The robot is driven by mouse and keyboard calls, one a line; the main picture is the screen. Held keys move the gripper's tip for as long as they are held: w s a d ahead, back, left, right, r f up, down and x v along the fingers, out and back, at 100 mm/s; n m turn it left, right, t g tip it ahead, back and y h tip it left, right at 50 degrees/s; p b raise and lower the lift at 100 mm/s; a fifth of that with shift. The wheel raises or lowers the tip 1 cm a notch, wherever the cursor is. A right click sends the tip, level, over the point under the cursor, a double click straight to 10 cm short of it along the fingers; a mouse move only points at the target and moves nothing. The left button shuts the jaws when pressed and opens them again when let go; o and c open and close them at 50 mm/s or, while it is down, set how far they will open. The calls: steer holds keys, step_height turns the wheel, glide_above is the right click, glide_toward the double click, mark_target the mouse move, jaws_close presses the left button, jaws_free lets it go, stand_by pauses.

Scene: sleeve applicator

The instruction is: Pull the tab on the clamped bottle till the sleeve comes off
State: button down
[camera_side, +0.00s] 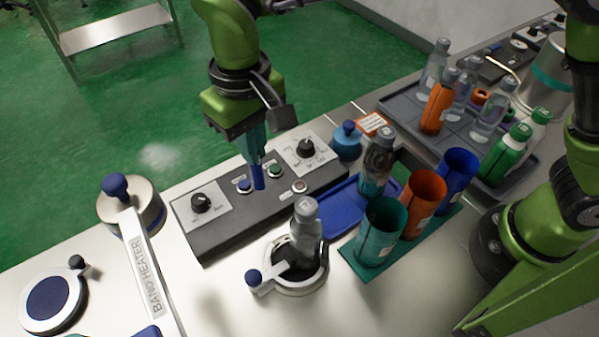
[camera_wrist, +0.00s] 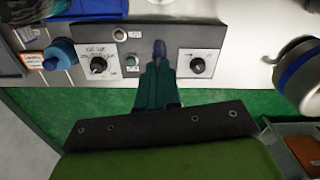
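The clamped bottle (camera_side: 305,232) is clear with a grey cap and stands upright in a round white clamp (camera_side: 297,288) with a blue-knobbed lever. I cannot make out a sleeve or a tab on it; its base is hidden by the dark clamp jaws. My gripper (camera_side: 258,178) points down over the control panel, behind and left of the bottle and apart from it. Its teal fingers with blue tips are together and look empty. In the wrist view my gripper (camera_wrist: 160,48) covers part of the panel (camera_wrist: 165,85); the clamped bottle is not seen there.
Teal (camera_side: 381,232), orange (camera_side: 423,200) and blue (camera_side: 456,175) cups stand right of the clamp. Another bottle (camera_side: 377,165) stands by the blue tray (camera_side: 345,207). A grey rack (camera_side: 400,103) holds several bottles. The band heater (camera_side: 150,262) lies left.

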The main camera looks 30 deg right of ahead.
steer(key=shift+w+d, duration=0.15)
steer(key=shift+w, duration=1.95)
steer(key=d, duration=2.9)
steer(key=shift+d, duration=0.3)
